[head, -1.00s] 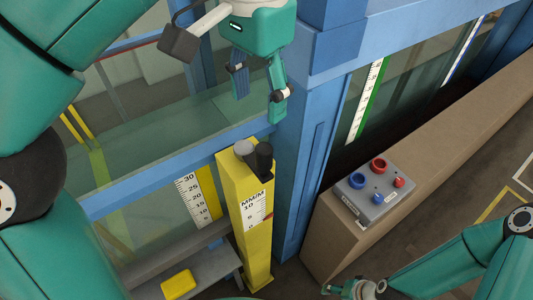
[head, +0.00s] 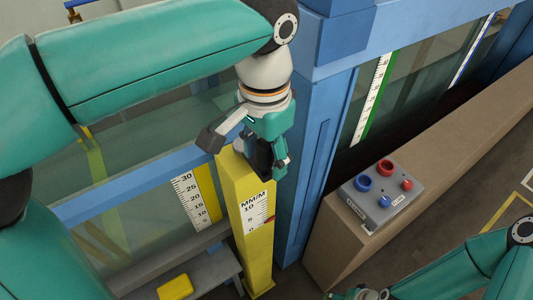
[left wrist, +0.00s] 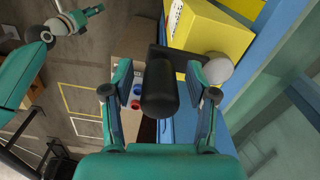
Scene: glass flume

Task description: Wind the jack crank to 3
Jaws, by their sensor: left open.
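The yellow jack post (head: 243,205) stands in front of the blue column with a white MM/M scale (head: 256,212) on its face. A small red mark shows at the scale's right edge; I cannot read its value. The crank's black handle (left wrist: 160,92) and round grey hub (left wrist: 217,68) show in the left wrist view. My left gripper (head: 268,165) is open over the post top, its fingers (left wrist: 158,75) on either side of the black handle with gaps visible. In the head view it hides much of the crank. My right gripper (head: 355,294) is cut by the bottom edge.
A grey control box (head: 380,205) with red and blue knobs sits on the brown ledge (head: 440,150) at right. The blue column (head: 305,180) and glass flume wall stand close behind the jack. A yellow block (head: 175,287) lies on the grey step below.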

